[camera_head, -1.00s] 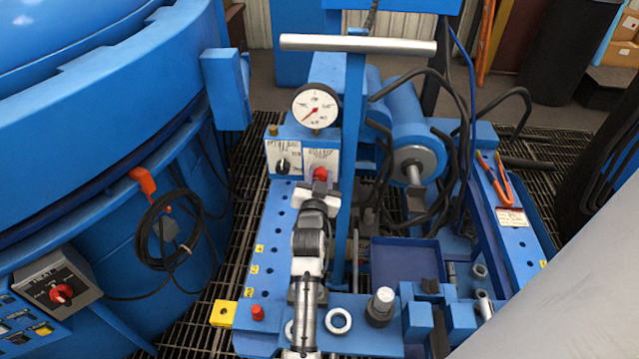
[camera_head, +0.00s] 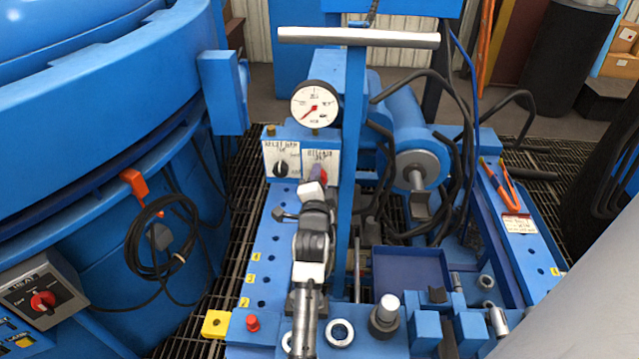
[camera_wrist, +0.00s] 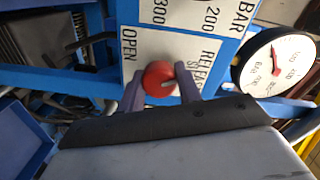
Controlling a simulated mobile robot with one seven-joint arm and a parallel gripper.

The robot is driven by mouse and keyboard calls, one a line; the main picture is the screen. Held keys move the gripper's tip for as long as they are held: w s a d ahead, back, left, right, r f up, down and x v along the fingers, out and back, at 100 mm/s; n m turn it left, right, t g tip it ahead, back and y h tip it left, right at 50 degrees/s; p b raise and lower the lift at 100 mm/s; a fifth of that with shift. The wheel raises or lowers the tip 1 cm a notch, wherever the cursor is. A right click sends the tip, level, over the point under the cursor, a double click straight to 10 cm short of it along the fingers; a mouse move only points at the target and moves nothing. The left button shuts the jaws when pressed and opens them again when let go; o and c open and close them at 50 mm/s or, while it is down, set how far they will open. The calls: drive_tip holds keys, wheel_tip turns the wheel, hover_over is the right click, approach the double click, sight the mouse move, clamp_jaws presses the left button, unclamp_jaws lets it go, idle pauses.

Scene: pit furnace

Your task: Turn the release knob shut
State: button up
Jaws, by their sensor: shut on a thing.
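The red release knob (camera_wrist: 158,78) sits on a white plate (camera_wrist: 182,52) marked "RELEASE", with "OPEN" at one side and part of "SHUT" showing. My gripper (camera_wrist: 160,85) is shut on the knob, one finger on each side of it in the wrist view. In the head view the knob (camera_head: 320,175) is mostly hidden behind my gripper (camera_head: 316,182), on the panel below the gauge. I cannot tell the knob's exact setting.
A black selector knob (camera_head: 282,168) sits on the plate just left. A pressure gauge (camera_head: 317,104) stands above, and shows close by in the wrist view (camera_wrist: 277,62). A blue upright with a grey crossbar (camera_head: 358,39) rises just right of my gripper.

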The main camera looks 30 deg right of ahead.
drive_tip(key=m+b, duration=0.1)
drive_tip(key=m, duration=0.4)
drive_tip(key=shift+m+b, duration=0.3)
drive_tip(key=shift+b, duration=0.1)
idle(0.4)
drive_tip(key=o, duration=1)
drive_tip(key=shift+c, duration=0.2)
drive_tip(key=b+v, duration=0.2)
drive_tip(key=v, duration=1.1)
drive_tip(key=shift+s, duration=0.35)
drive_tip(key=shift+a, duration=0.15)
